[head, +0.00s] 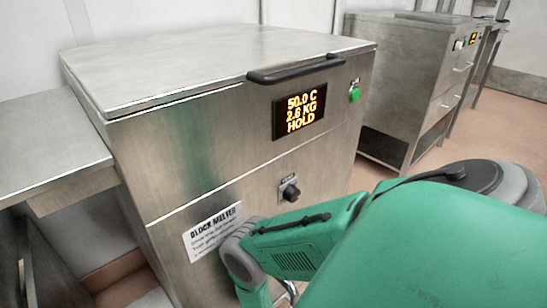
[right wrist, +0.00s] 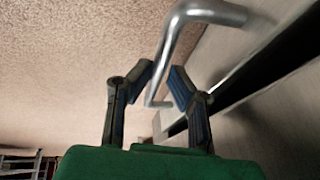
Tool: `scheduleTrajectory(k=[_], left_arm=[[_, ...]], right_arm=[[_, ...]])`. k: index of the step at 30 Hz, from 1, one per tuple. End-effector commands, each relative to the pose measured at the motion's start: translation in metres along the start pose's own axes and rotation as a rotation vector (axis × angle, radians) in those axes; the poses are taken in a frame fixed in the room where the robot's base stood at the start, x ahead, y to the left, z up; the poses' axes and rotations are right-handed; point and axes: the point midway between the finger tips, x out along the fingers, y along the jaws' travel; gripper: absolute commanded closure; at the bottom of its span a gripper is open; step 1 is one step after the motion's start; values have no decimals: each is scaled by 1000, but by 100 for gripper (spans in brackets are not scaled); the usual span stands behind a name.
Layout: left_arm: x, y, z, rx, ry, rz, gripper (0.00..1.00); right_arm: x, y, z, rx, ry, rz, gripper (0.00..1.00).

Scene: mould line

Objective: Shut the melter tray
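The block melter (head: 200,150) is a steel cabinet with a lid on top; its display reads 50.0 C, 2.6 KG, HOLD. In the head view my right arm covers its lower front, so the tray is hidden there. In the right wrist view a bent metal bar handle (right wrist: 176,45) stands out from a steel front (right wrist: 285,125), with a dark gap beside it. My right gripper (right wrist: 163,78) is open, and the bar shows between its fingertips. I cannot tell whether they touch it. My left gripper is not in view.
A black lid handle (head: 300,68), a knob (head: 289,191) and a green button (head: 354,94) are on the melter. A steel side table (head: 50,135) adjoins it on the left. Another steel cabinet (head: 410,65) stands behind to the right, with open floor between.

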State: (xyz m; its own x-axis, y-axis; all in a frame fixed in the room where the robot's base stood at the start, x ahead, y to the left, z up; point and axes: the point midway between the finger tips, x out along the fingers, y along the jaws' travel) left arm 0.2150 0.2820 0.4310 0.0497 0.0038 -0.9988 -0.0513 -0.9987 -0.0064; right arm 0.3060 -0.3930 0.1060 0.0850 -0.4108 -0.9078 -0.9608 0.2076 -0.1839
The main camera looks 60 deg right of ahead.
Motion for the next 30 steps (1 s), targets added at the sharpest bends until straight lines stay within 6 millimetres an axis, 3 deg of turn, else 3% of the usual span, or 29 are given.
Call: scheduleTrajectory(k=[1, 11, 16, 30], left_arm=[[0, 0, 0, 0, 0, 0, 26], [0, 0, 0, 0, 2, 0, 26], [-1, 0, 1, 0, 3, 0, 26], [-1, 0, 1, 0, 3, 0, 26]], right_arm=[[0, -8, 0, 3, 0, -12, 67], [-1, -4, 0, 1, 0, -6, 67], [-13, -9, 1, 2, -2, -10, 67], [-53, 36, 82, 1, -1, -7, 67]])
